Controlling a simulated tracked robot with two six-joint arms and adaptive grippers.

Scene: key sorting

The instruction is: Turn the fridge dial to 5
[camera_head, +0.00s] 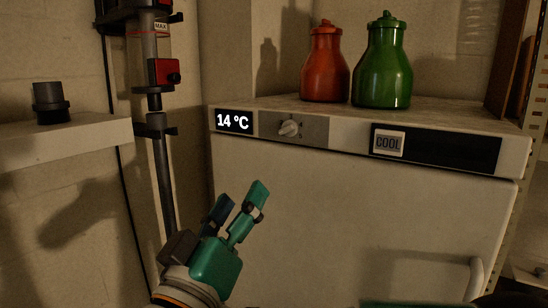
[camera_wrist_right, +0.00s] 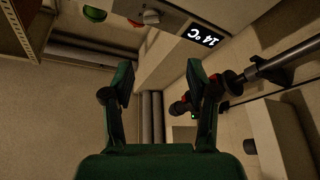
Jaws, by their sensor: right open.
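The fridge dial (camera_head: 289,128) is a small pale knob on a grey plate on the fridge's top front panel; its marks are too small to read. It also shows in the right wrist view (camera_wrist_right: 151,17), at the top edge. Left of it, a display (camera_head: 234,121) reads 14 °C. My right gripper (camera_head: 240,201) is green, open and empty. It is below and left of the dial, clear of it, in front of the fridge (camera_head: 370,205). Its two fingers stand apart in the right wrist view (camera_wrist_right: 160,82). My left gripper does not show clearly.
A red jar (camera_head: 325,65) and a green jar (camera_head: 383,65) stand on the fridge. A COOL label (camera_head: 389,144) sits right of the dial. A vertical pipe assembly (camera_head: 160,150) and a shelf (camera_head: 65,140) are on the left. A door handle (camera_head: 475,278) is low right.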

